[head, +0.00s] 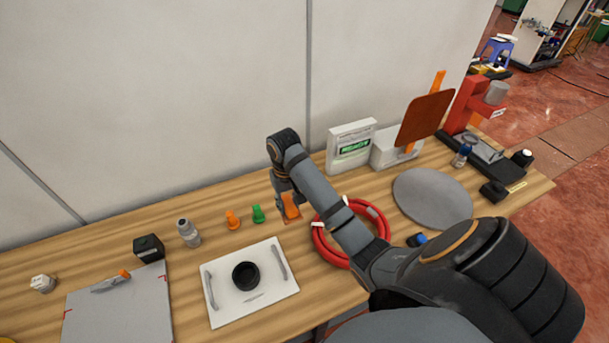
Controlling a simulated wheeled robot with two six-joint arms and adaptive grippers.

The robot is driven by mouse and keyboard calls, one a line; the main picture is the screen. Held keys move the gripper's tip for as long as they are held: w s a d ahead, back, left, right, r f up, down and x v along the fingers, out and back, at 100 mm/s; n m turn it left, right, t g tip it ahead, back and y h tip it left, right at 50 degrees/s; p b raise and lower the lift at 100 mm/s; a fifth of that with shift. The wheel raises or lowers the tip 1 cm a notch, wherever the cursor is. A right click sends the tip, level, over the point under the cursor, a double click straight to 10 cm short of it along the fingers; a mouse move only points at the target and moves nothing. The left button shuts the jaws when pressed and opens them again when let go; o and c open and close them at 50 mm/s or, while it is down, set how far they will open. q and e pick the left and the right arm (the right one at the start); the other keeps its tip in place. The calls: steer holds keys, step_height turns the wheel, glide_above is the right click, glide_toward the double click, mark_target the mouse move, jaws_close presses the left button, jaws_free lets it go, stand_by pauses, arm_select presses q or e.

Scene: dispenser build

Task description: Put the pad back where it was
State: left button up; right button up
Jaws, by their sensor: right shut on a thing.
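My right gripper (289,211) reaches over the table from the right, pointing down behind the white tray. It is shut on a small orange piece (292,206), low at the table top; I cannot tell whether it touches the wood. The piece is partly hidden by the fingers, and I cannot tell for sure that it is the pad. A green piece (258,214) and another orange piece (232,220) stand to its left. My left gripper is not in view.
A white tray (221,311) holds a black ring. A red hose coil (321,245) lies under my forearm. A white box (351,146), grey round mat (433,198) and red stand (463,105) are on the right. A grey board (118,312) lies left.

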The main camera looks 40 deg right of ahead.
mark_target(288, 194)
steer(key=shift+w+f+b, duration=0.1)
steer(key=shift+b, duration=0.2)
steer(key=w+d+f+b, duration=0.1)
steer(key=b, duration=0.1)
steer(key=w+f+b, duration=0.1)
steer(key=b, duration=0.1)
steer(key=shift+w+d+f, duration=0.2)
steer(key=shift+w+d, duration=0.15)
steer(key=shift+d, duration=0.05)
steer(key=w+d+f+b, duration=0.1)
steer(key=w+f+b, duration=0.1)
steer(key=w+d+f+b, duration=0.2)
steer(key=w, duration=0.1)
steer(key=w+d+f+b, duration=0.2)
steer(key=shift+w+d, duration=0.25)
steer(key=shift+w, duration=0.15)
steer(key=shift+w+d+f, duration=0.25)
steer(key=shift+f, duration=0.25)
step_height(288, 194, down, 2)
steer(key=shift+f+p, duration=0.2)
steer(key=shift+p, duration=0.1)
steer(key=shift+f, duration=0.45)
steer(key=shift+f, duration=0.1)
